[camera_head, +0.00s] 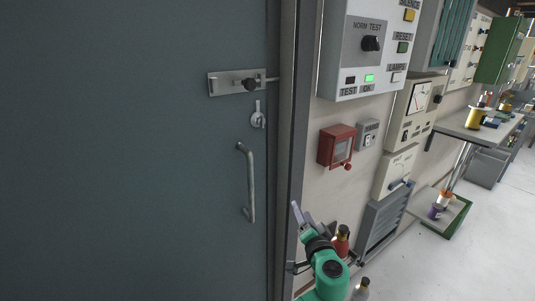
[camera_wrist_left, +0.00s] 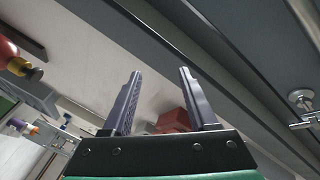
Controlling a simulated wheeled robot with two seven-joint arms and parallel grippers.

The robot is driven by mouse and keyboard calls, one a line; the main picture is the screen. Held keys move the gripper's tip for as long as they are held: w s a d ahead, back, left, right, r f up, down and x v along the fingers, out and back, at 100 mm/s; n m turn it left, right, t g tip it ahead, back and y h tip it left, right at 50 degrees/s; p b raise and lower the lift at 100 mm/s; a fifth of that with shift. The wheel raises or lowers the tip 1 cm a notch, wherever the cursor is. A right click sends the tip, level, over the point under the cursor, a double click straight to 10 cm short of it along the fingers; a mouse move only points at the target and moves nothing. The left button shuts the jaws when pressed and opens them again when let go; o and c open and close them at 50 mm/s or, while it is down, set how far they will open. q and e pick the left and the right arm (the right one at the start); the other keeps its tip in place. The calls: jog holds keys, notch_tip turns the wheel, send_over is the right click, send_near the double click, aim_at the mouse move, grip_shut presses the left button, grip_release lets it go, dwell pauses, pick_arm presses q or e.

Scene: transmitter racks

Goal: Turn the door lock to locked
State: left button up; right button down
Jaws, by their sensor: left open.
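The grey door (camera_head: 140,150) fills the left of the head view and looks closed against its frame. A small metal door lock (camera_head: 258,117) with a turn piece sits near the door's right edge, below a sliding bolt (camera_head: 238,82) and above the pull handle (camera_head: 250,183). My left gripper (camera_head: 302,214) is open and empty, right of the handle and below the lock, apart from both. In the left wrist view its two fingers (camera_wrist_left: 159,100) stand apart with nothing between them. A metal fitting (camera_wrist_left: 301,99) shows at that view's right edge; I cannot tell which door part it is.
Right of the door frame (camera_head: 293,120) are a control panel (camera_head: 365,85), a red box (camera_head: 336,146) and gauges on the wall. Bottles (camera_head: 341,241) stand low beside my left arm. Shelves (camera_head: 480,128) line the right, with open floor before them.

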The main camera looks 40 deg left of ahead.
pick_arm(q)
jog(key=s+r+n+y, duration=0.3)
jog(key=r+n+y, duration=0.1)
jog(key=r, duration=0.7)
jog(key=n+g+y, duration=0.3)
jog(key=n+y, duration=0.1)
jog(key=n, duration=0.3)
send_near(263, 124)
jog(key=shift+m, duration=0.3)
jog(key=p+x, duration=0.6)
jog(key=x, duration=0.3)
jog(key=shift+a+r, duration=0.15)
jog(key=shift+w+a, duration=0.1)
jog(key=shift+w, duration=0.05)
pick_arm(e)
notch_tip(263, 124, up, 6)
jog(key=shift+d+r, duration=0.15)
jog(key=shift+r, duration=0.05)
pick_arm(q)
grip_shut()
